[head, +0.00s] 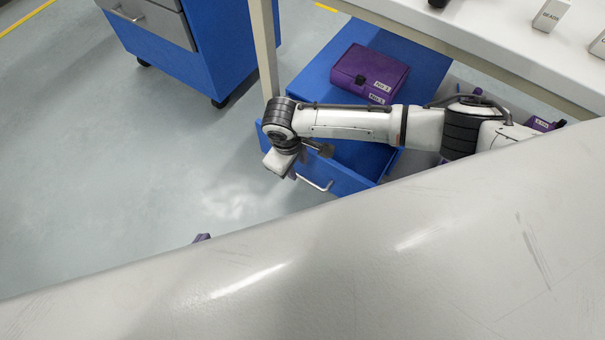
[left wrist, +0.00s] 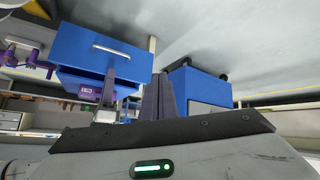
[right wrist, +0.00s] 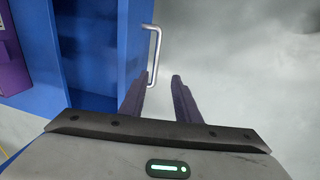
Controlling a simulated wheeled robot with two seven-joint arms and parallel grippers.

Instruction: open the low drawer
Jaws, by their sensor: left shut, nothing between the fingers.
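The blue low drawer (head: 345,180) stands partly pulled out of its cabinet under the table, with its inside showing. Its silver bar handle (head: 320,186) is on the front face. My right gripper (head: 293,174) is at the drawer front, beside the handle. In the right wrist view, my right gripper (right wrist: 160,82) is open, with the handle (right wrist: 154,55) ahead of the gap between its fingers; contact cannot be told. My left gripper (head: 202,238) barely shows above the large pale surface. In the left wrist view it (left wrist: 160,78) is shut and empty, apart from the drawer (left wrist: 103,55).
A purple box (head: 368,73) rests on the blue cabinet top. A white table (head: 480,30) with a pale leg stands over the cabinet. Another blue cabinet (head: 225,50) with grey drawers stands at the upper left. The grey floor at the left is clear.

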